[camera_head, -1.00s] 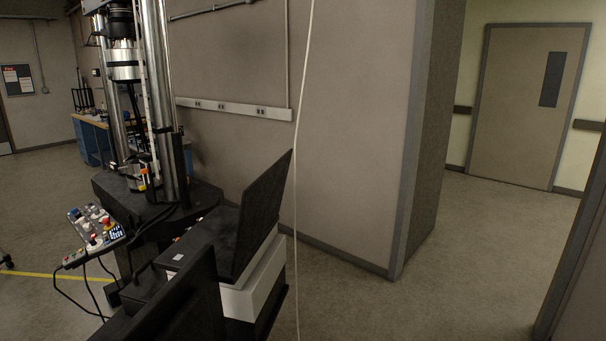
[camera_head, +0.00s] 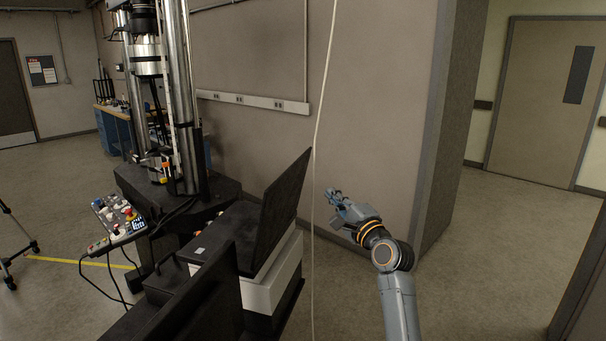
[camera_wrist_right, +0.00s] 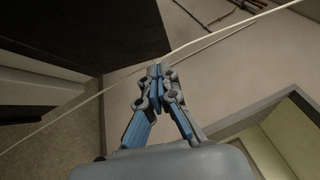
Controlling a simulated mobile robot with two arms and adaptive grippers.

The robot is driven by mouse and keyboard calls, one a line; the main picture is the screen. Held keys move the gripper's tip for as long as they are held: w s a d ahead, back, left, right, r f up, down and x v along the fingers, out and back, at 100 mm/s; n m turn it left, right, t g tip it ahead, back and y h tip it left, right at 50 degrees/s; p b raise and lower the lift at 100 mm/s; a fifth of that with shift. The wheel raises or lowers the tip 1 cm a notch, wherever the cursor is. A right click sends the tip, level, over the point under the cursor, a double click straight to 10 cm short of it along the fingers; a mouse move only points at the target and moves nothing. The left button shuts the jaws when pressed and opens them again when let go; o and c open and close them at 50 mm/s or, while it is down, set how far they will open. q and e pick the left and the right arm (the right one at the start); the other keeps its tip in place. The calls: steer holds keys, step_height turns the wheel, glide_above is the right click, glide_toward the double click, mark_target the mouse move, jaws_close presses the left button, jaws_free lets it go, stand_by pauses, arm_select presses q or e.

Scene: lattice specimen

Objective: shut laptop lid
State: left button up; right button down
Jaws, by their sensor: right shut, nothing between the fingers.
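The laptop is black and stands open on a white box-like stand. Its lid (camera_head: 284,208) is raised and leans back to the right in the head view. Part of its base (camera_head: 226,236) shows left of the lid. My right gripper (camera_head: 333,196) is to the right of the lid, apart from it, with the pale cable hanging between them in the picture. In the right wrist view the gripper (camera_wrist_right: 158,72) has its fingers together, with nothing between them. A large dark surface (camera_wrist_right: 70,35) at the upper left there looks like the lid. My left gripper is out of view.
A pale cable (camera_head: 318,130) hangs near the lid and crosses the right wrist view. A dark panel (camera_head: 205,295) stands in front of the laptop. A testing machine (camera_head: 180,100) and a control box (camera_head: 118,217) are at left. Floor is open at right.

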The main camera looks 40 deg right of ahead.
steer(key=p, duration=0.3)
glide_toward(296, 168)
steer(key=w+d, duration=0.3)
steer(key=d, duration=0.1)
steer(key=shift+w+a+r+p, duration=0.3)
steer(key=shift+w+a+p, duration=0.1)
steer(key=shift+w+a, duration=0.15)
steer(key=shift+w+a+r+p, duration=0.25)
steer(key=shift+w+a+p, duration=0.15)
steer(key=shift+w+a, duration=0.3)
steer(key=shift+w, duration=0.1)
